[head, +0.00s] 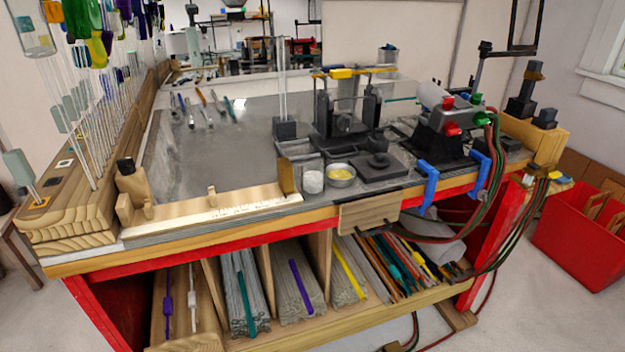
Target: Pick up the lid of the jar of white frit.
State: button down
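A small, whitish, round jar (312,181) stands near the front edge of the bench top, right of the wooden ruler board. It looks like the jar of white frit. It is too small in the head view to tell its lid from its body. A metal bowl with yellow contents (341,176) stands close to its right. My gripper is not in view.
A wooden ruler board (235,208) with an upright end plate (287,180) lies left of the jar. A dark block (379,167) and the torch (447,125) with hoses stand to the right. Tall glass rods (90,130) stand far left. The grey bench top (225,155) is clear mid-left.

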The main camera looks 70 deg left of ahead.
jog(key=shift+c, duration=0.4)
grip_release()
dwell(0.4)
